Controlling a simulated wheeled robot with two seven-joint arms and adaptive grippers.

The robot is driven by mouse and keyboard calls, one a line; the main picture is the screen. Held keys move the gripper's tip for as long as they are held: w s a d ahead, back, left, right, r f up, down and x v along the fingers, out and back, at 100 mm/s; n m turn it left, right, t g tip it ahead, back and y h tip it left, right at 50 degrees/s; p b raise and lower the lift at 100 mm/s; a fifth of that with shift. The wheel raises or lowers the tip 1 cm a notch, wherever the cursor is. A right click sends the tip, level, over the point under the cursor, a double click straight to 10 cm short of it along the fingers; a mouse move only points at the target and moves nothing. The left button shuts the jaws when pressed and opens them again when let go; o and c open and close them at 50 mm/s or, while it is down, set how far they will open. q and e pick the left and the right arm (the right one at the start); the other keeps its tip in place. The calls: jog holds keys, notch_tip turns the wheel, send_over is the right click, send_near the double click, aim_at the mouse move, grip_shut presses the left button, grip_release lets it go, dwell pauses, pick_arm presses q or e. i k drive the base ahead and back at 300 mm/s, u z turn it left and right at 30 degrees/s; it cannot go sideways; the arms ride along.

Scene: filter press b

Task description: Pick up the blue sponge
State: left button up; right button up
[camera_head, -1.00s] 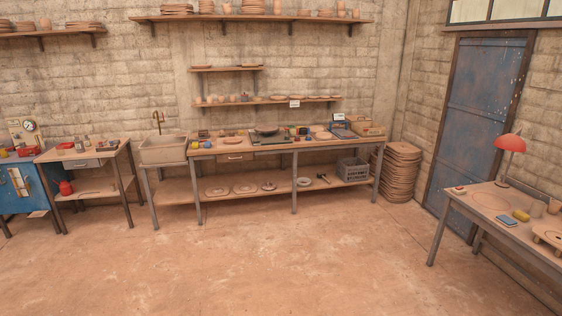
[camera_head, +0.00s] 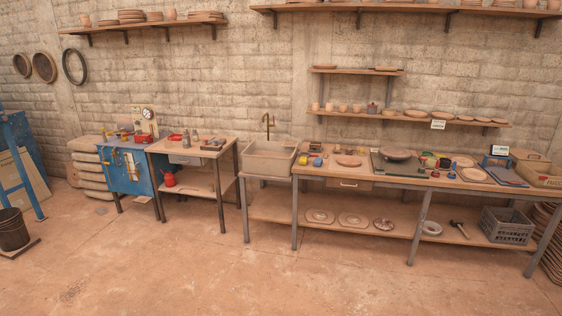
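No object is clearly recognisable as the blue sponge at this distance. A small blue item (camera_head: 317,162) lies on the left part of the long workbench (camera_head: 350,184), beside a small yellow item (camera_head: 303,160). I cannot tell whether the blue one is a sponge. Neither of my grippers is in view.
A sink (camera_head: 268,160) stands left of the workbench. Further left are a small table (camera_head: 215,149) and a blue cabinet (camera_head: 128,175). A grey crate (camera_head: 506,227) sits on the bench's lower shelf. The floor in front (camera_head: 230,275) is clear.

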aim_at(318, 162)
jog(key=u, duration=0.2)
jog(key=i, duration=2.05)
jog(key=z, duration=0.3)
jog(key=i, duration=1.95)
jog(key=z, duration=1)
jog(key=i, duration=1.15)
jog(key=z, duration=0.35)
